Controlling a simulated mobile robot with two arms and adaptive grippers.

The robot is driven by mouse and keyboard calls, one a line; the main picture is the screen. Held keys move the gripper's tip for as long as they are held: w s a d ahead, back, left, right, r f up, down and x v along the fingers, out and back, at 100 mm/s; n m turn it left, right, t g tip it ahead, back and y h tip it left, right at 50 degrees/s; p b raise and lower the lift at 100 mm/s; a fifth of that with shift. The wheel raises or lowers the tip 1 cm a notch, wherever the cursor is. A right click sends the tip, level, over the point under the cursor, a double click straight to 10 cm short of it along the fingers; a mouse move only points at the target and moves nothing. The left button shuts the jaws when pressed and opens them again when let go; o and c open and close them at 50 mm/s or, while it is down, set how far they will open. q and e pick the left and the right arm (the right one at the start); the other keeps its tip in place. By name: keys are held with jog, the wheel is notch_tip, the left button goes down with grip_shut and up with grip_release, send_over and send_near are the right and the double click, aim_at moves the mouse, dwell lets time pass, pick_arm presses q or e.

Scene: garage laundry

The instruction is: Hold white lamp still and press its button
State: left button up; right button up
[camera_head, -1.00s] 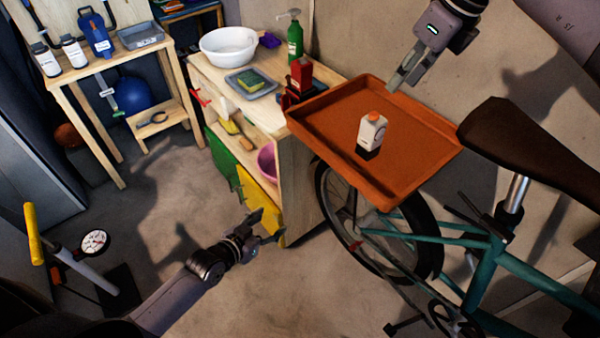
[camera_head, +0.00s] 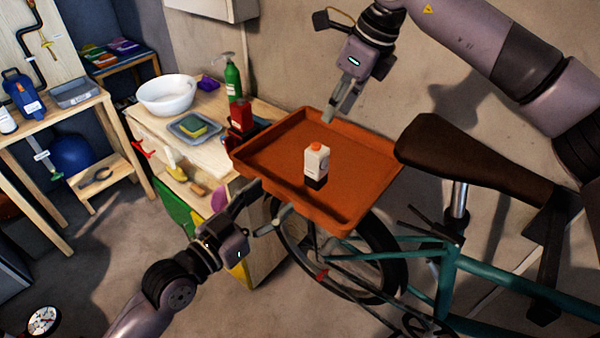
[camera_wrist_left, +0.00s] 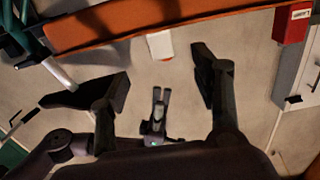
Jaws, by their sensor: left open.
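The white lamp (camera_head: 316,160), a small white body with an orange top and a dark base, stands upright on the orange tray (camera_head: 262,130). A white part of it shows beyond the tray rim in the left wrist view (camera_wrist_left: 160,45). My left gripper (camera_head: 266,204) is open and empty, just outside the tray's near left edge, apart from the lamp. Its spread fingers (camera_wrist_left: 160,82) frame the lamp in the left wrist view. My right gripper (camera_head: 343,100) points down over the tray's far edge, apart from the lamp. Its fingers look close together, with nothing seen between them.
A bicycle with a brown saddle (camera_head: 450,150) stands under and right of the tray. A wooden cabinet (camera_head: 155,128) at left carries a white basin (camera_head: 167,95), a sponge tray, a green bottle (camera_head: 232,78) and a red item (camera_head: 241,118). Open floor lies at lower left.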

aim_at(311, 166)
pick_arm(q)
jog(key=x, duration=1.3)
jog(key=shift+w+d, duration=0.1)
jog(key=shift+d, duration=0.05)
jog(key=shift+c, duration=0.4)
jog(key=c, duration=1.2)
jog(key=shift+c, duration=0.2)
pick_arm(e)
grip_shut()
